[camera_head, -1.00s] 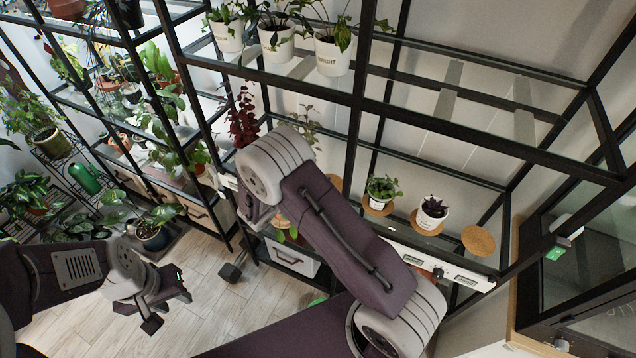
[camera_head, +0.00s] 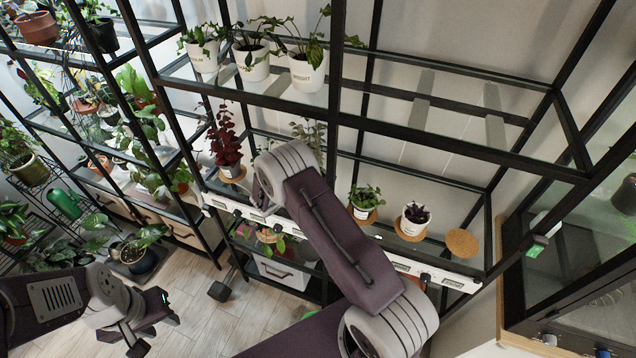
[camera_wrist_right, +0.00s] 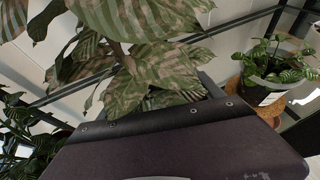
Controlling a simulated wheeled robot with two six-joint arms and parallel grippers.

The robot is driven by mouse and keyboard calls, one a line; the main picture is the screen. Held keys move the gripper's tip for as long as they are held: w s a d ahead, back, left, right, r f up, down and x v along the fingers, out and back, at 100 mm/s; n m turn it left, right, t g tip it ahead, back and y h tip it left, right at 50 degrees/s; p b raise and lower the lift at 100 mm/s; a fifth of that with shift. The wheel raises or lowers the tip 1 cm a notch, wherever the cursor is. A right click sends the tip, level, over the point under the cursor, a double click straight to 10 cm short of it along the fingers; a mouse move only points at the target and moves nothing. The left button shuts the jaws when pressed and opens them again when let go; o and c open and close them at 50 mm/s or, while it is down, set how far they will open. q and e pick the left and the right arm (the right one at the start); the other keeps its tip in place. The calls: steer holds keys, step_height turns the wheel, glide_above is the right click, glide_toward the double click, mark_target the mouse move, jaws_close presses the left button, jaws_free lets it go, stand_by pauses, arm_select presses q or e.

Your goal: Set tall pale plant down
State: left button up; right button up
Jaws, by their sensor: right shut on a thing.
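The tall pale plant (camera_head: 311,138) shows in the head view as pale leaves above and behind my right arm, at the middle shelf. Its pot is hidden by the arm. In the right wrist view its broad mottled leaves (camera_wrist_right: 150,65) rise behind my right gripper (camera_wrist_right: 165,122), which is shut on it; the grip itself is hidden. Whether the pot touches the shelf cannot be seen. My left gripper (camera_head: 150,322) is open and empty at the lower left, over the floor.
On the middle shelf stand a dark red plant (camera_head: 225,137) to the left, and a green plant (camera_head: 365,197) and a dark purple plant (camera_head: 415,215) to the right, on cork mats. An empty cork mat (camera_head: 462,242) lies at the right end. Potted plants stand above.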

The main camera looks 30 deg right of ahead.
step_height(320, 180, down, 3)
steer(key=shift+s, duration=0.1)
steer(key=shift+f, duration=0.4)
steer(key=shift+f, duration=0.2)
steer(key=o, duration=1.5)
steer(key=shift+r, duration=0.15)
